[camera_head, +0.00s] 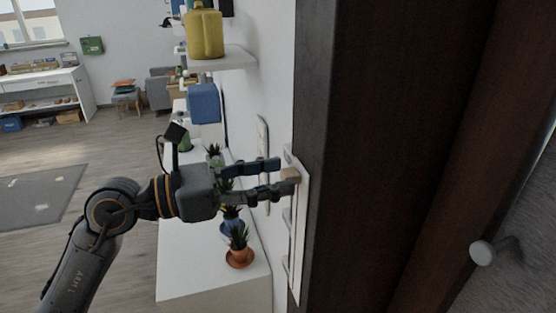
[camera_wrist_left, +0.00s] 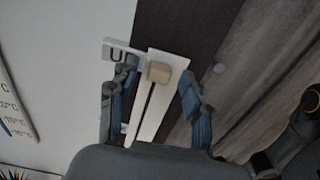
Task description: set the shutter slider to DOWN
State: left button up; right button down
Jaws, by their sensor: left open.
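The shutter slider is a narrow white plate (camera_head: 298,235) on the wall beside the dark frame. It also shows in the left wrist view (camera_wrist_left: 168,92), with a long dark slot. Its tan knob (camera_head: 290,175) is at the upper end of the plate; the left wrist view shows the knob (camera_wrist_left: 159,72) at the far end of the slot. A tag with the letter U (camera_wrist_left: 114,53) sticks out near that end; the rest of its word is hidden. My left gripper (camera_head: 282,177) is open, with its fingertips at the knob, one on either side. My right gripper is not in view.
The dark door frame (camera_head: 315,130) stands right of the plate, with a round handle (camera_head: 482,253) farther right. Left of the plate are a white thermometer (camera_head: 263,150), potted plants (camera_head: 239,256) on a white desk (camera_head: 200,285), and a shelf with a yellow jug (camera_head: 204,35).

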pick_arm(q)
jog(key=shift+w+d, duration=0.2)
jog(key=shift+d, duration=0.45)
grip_shut()
